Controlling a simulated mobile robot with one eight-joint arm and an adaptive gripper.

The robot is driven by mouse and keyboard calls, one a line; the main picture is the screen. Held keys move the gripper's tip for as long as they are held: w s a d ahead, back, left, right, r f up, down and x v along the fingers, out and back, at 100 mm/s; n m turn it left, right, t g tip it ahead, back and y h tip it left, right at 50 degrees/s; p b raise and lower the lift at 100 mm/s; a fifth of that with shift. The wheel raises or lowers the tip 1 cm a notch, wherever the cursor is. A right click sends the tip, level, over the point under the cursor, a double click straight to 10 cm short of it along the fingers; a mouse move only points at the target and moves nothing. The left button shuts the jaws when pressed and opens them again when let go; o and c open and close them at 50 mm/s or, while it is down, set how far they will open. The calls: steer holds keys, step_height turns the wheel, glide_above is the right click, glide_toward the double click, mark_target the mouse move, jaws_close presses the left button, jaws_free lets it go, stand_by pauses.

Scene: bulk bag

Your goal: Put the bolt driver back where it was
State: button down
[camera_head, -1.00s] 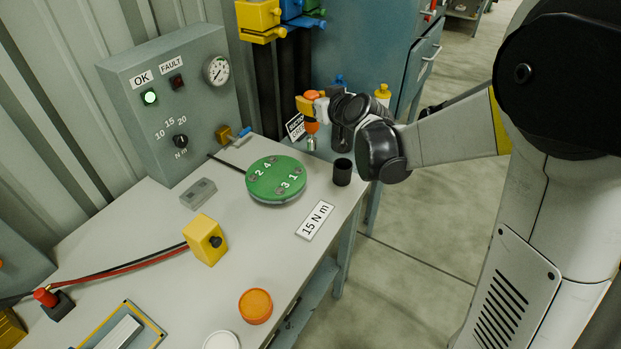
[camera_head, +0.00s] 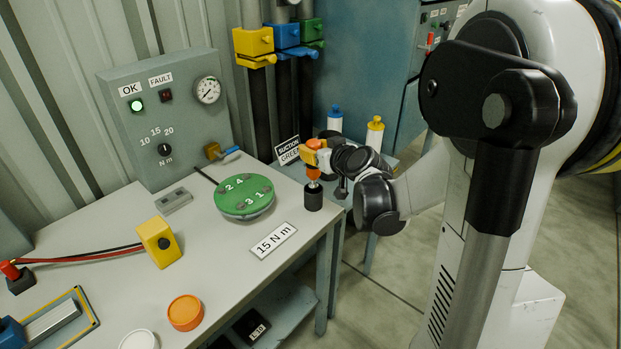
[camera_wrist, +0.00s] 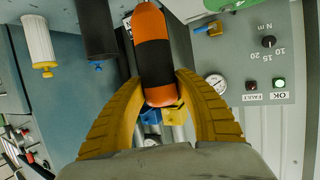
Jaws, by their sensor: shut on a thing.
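The bolt driver has an orange and black handle and is held upright at the table's far right corner. Its orange handle (camera_head: 313,174) shows in the head view, and its black and orange grip fills the middle of the wrist view (camera_wrist: 154,60). My gripper (camera_head: 314,150) is shut on the handle, with a yellow finger on each side of it in the wrist view (camera_wrist: 158,90). The black cup-shaped holder (camera_head: 313,198) stands directly below the driver. The metal shaft meets the cup's mouth; how deep it sits is hidden.
A green numbered disc (camera_head: 243,196) lies left of the holder. A "15 N m" label (camera_head: 273,241) lies in front, and a suction sign (camera_head: 287,151) stands behind. Bottles with blue (camera_head: 334,117) and yellow caps (camera_head: 375,133) stand beyond. The table (camera_head: 215,262) is clear around the label.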

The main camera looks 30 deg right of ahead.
mark_target(314, 169)
steer(key=shift+f+b, duration=1)
steer(key=shift+f, duration=1.3)
steer(key=shift+s, duration=0.1)
steer(key=shift+f, duration=0.2)
steer(key=c, duration=1)
jaws_free()
steer(key=shift+r, duration=0.1)
